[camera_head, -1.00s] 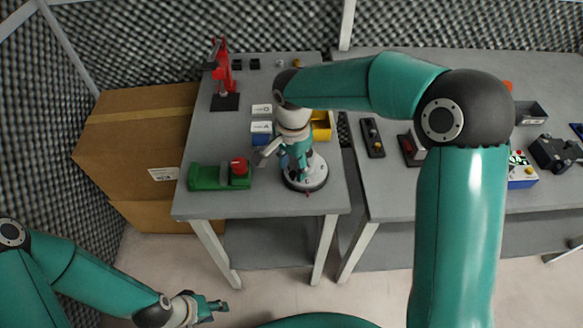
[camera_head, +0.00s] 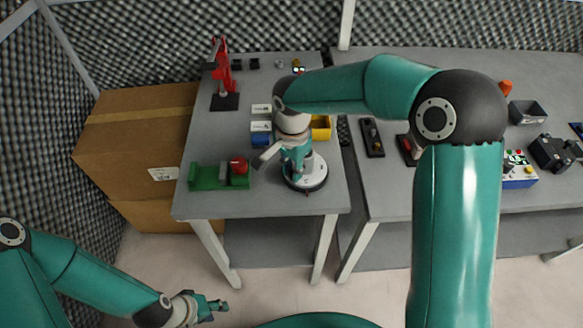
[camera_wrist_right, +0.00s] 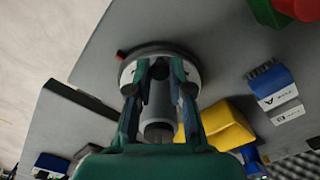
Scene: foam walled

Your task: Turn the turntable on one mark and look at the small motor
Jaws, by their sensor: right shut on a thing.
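The turntable (camera_head: 318,178) is a white disc on a dark base near the front right of the left table. In the right wrist view its pale rim (camera_wrist_right: 127,72) shows behind my fingers, with a small red mark (camera_wrist_right: 121,55) beside it. My right gripper (camera_head: 297,172) points down over the disc. In the wrist view my right gripper (camera_wrist_right: 164,78) is shut on a grey cylinder, seemingly the small motor (camera_wrist_right: 158,108); my fingers partly hide it. My left gripper (camera_head: 222,304) is empty, low in front of the table; its opening is unclear.
A green fixture with a red knob (camera_head: 207,178) stands left of the turntable. A red press (camera_head: 222,85) stands farther back. Cardboard boxes (camera_head: 130,135) are at left. The right table (camera_head: 385,190) holds several items.

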